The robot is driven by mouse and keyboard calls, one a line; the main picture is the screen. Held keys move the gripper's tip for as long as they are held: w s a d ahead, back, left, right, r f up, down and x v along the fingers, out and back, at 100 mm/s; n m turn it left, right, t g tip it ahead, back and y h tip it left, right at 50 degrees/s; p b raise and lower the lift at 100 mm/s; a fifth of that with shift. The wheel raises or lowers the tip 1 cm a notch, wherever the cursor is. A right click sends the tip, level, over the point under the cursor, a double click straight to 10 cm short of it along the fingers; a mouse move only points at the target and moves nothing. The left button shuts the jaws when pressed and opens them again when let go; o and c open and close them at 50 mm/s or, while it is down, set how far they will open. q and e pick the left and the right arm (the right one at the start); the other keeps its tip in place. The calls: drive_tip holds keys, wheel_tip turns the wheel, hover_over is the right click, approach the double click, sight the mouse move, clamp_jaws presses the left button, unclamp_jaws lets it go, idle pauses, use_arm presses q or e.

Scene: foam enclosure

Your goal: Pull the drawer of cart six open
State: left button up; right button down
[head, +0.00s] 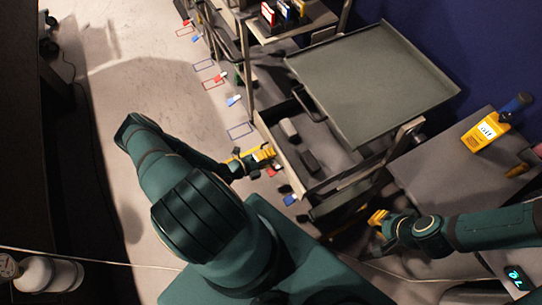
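A metal cart stands right of centre in the head view, with a grey tray top (400,75). Below it, a drawer (262,124) sticks out to the left, and its inside shows. Two grey blocks (309,162) lie in it. I cannot read a number on this cart. My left gripper (266,153), with yellow fingers, is at the drawer's outer left edge; whether it grips there is too small to tell. My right gripper (377,218) is near the cart's lower right corner, apart from the drawer; its finger opening is unclear.
Another cart with coloured items (283,12) is at the top. Floor markings and small tags line the carts' left side. Open floor (150,85) lies left. A white cylinder (48,273) is lower left.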

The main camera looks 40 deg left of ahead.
use_arm(q)
drive_tip(key=v, duration=1.2)
idle(0.4)
